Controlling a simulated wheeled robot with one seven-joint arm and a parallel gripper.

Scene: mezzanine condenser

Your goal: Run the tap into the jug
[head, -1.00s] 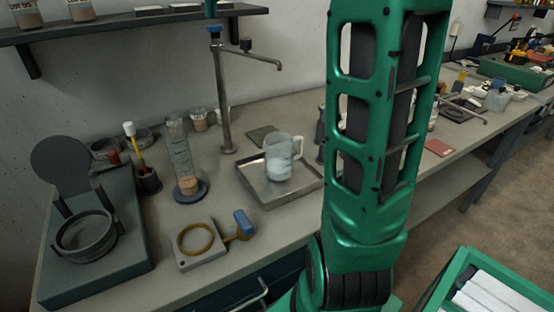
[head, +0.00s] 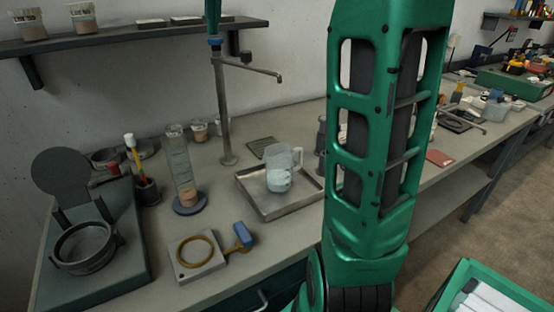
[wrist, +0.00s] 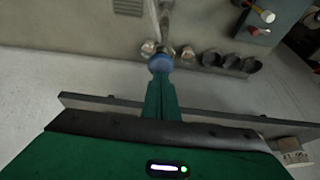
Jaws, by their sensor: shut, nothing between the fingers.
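The tap (head: 222,105) is a tall metal post on the bench with a blue cap (head: 215,42) and a spout reaching right. The clear jug (head: 283,170) stands upright in a shallow metal tray (head: 262,208), roughly below the spout's end. Its lower part looks pale blue; I cannot tell if that is water. No stream shows. My gripper (head: 212,32) is shut and empty, its green fingertips just above or touching the blue cap. In the wrist view, my closed fingers (wrist: 162,85) point at the blue cap (wrist: 160,63), and contact is unclear. The jug is not seen there.
A wall shelf (head: 120,37) with jars is left of the tap. A tall glass cylinder (head: 182,158), a ring on a plate (head: 198,254) and a dark stand with a bowl (head: 85,250) occupy the left bench. My arm hides the bench right of the tray.

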